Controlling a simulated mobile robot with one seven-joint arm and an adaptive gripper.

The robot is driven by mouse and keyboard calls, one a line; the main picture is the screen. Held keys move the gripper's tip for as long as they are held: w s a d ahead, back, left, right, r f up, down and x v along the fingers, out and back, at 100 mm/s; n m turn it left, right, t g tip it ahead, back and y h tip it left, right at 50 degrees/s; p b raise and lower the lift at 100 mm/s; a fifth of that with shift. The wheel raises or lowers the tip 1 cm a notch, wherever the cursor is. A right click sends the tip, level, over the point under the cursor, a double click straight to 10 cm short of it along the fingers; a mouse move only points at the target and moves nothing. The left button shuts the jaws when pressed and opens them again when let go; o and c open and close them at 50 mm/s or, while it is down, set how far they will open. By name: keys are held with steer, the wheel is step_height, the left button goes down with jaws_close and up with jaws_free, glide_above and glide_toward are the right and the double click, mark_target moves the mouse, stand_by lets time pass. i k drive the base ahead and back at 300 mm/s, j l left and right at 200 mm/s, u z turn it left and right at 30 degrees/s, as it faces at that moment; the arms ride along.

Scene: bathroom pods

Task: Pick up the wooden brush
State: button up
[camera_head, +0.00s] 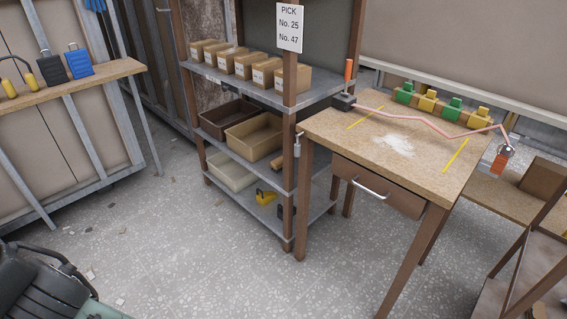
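I cannot clearly pick out the wooden brush. A small tan-brown piece (277,163) lies on the middle shelf at the right of the tan bin, partly hidden by the shelf post; it may be the brush, but it is too small to tell. A patch of pale dust (394,145) lies on the wooden workbench (345,130), with no brush beside it. My gripper is not in view.
The shelf rack (288,187) stands left of the workbench, holding boxes and bins (255,136). A yellow tool (265,197) is on its bottom shelf. Another bench (120,68) is at left. A dark padded object (45,285) fills the lower left. Speckled floor in the middle is mostly clear.

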mark_target(276, 165)
steer(key=i+j+z, duration=0.4)
steer(key=i+j, duration=0.15)
steer(key=i, duration=0.15)
steer(key=i+j+z, duration=0.35)
steer(key=i+j, duration=0.45)
steer(key=i, duration=0.15)
steer(key=i+j+z, duration=0.1)
steer(key=i, duration=0.25)
